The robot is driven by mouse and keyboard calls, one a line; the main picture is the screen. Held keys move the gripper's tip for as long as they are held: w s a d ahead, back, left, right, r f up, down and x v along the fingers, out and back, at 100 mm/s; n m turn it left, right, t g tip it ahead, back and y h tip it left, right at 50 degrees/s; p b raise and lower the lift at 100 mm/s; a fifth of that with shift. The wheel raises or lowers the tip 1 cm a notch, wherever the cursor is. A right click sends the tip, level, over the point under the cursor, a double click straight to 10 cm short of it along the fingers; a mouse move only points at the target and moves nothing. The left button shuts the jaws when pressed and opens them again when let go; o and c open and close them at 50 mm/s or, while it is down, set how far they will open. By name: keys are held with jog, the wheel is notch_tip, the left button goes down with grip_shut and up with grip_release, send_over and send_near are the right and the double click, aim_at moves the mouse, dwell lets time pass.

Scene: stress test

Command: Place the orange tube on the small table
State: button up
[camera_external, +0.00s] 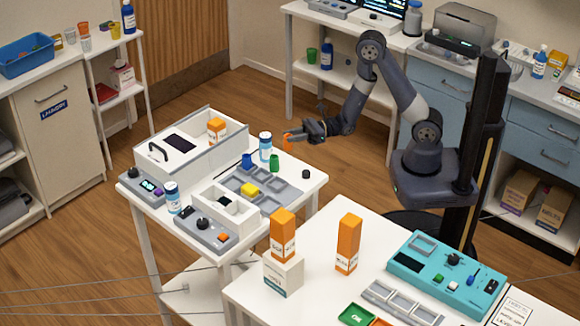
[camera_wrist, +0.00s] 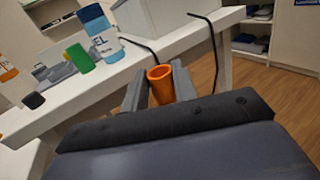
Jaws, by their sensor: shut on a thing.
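The orange tube (camera_wrist: 161,86) is between the fingers of my gripper (camera_wrist: 160,88), its open round end showing in the wrist view. In the external view, my gripper (camera_external: 296,136) is shut on the tube (camera_external: 287,143) above the back right edge of a small white table (camera_external: 303,184). In the wrist view the white table (camera_wrist: 72,108) lies ahead and to the left. I cannot tell the exact height of the tube above it. The lower part of the tube is hidden by my gripper in the wrist view.
A front table (camera_external: 320,290) carries two tall orange boxes and a teal panel (camera_external: 445,272). Wooden floor shows between furniture.

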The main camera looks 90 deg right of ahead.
jog(key=w+a+r+n+g+y+p, duration=0.1)
jog(key=a+r+n+g+y+p, duration=0.15)
jog(key=a+r+n+y, duration=0.6)
jog(key=w+a+r+m+g+y+p, duration=0.15)
jog(key=a+r+g, duration=0.35)
jog(key=a, duration=0.8)
jog(key=shift+n+t, duration=0.3)
jog(key=shift+t, duration=0.05)
jog(key=shift+s+a+f+p, duration=0.15)
jog(key=shift+f+p, duration=0.1)
jog(key=shift+f, duration=1.85)
jog(key=shift+s+a+f+p, duration=0.1)
jog(key=shift+s+f+p, duration=0.1)
jog(key=shift+f, duration=1.85)
jog(key=shift+f, duration=0.15)
jog(key=o, duration=1)
